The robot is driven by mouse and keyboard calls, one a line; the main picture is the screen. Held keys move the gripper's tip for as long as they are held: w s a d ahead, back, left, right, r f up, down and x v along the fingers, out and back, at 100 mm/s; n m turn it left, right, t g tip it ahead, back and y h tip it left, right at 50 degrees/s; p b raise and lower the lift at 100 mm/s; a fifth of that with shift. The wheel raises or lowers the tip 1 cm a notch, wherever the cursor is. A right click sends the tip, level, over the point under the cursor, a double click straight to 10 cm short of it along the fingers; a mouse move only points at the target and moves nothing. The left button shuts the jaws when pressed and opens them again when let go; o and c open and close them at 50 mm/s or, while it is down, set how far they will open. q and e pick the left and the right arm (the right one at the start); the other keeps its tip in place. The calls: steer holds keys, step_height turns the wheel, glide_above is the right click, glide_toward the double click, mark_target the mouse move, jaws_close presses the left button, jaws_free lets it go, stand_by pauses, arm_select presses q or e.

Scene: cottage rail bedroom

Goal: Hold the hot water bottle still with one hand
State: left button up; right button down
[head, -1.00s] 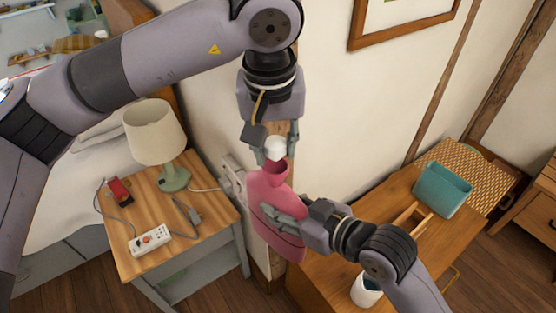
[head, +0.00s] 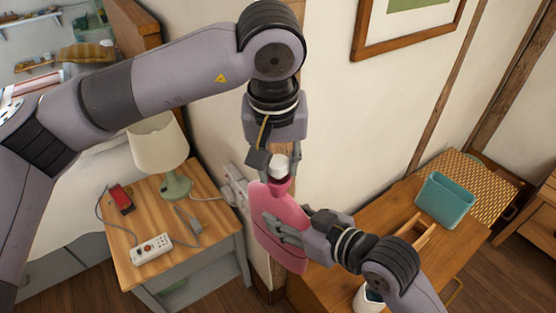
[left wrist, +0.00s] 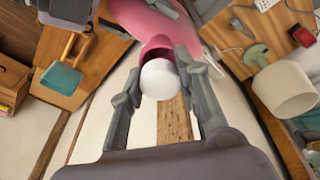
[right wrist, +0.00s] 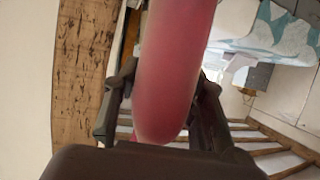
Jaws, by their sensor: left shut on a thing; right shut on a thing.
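The pink hot water bottle (head: 278,204) hangs upright in mid-air, neck up, beside the wooden post. My right gripper (head: 274,225) is shut on its body from the right; the right wrist view shows the pink body (right wrist: 175,75) between the two fingers. A round white stopper (head: 279,163) is at the bottle's mouth. My left gripper (head: 278,172) is above, pointing down and shut on the stopper. In the left wrist view the stopper (left wrist: 160,79) covers part of the dark pink mouth (left wrist: 157,45). How deep it sits is hidden.
A bedside table (head: 128,255) with a lamp (head: 160,147), red phone (head: 122,198) and power strip (head: 151,249) stands left. A wooden desk (head: 385,235) with a teal bin (head: 445,200) and white cup (head: 368,297) is right. The wall is close behind the bottle.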

mark_target(280, 177)
arm_select(q)
steer(key=shift+f, duration=0.95)
steer(key=shift+s+r+g, duration=0.1)
steer(key=shift+g, duration=0.2)
stand_by(0.3)
steer(key=shift+d+f, duration=0.1)
steer(key=shift+f, duration=0.55)
steer(key=shift+c, duration=0.2)
stand_by(0.8)
steer(key=shift+o, duration=0.2)
stand_by(0.3)
steer(key=shift+o, duration=0.2)
steer(key=shift+d+r+t+h, duration=0.1)
steer(key=shift+r+t+h, duration=0.05)
steer(key=shift+t+h, duration=0.2)
steer(key=shift+d+r+t, duration=0.1)
steer(key=shift+d+t, duration=0.05)
steer(key=shift+t, duration=0.1)
steer(key=shift+c, duration=0.6)
steer(key=shift+o, duration=0.7)
steer(key=shift+f, duration=0.3)
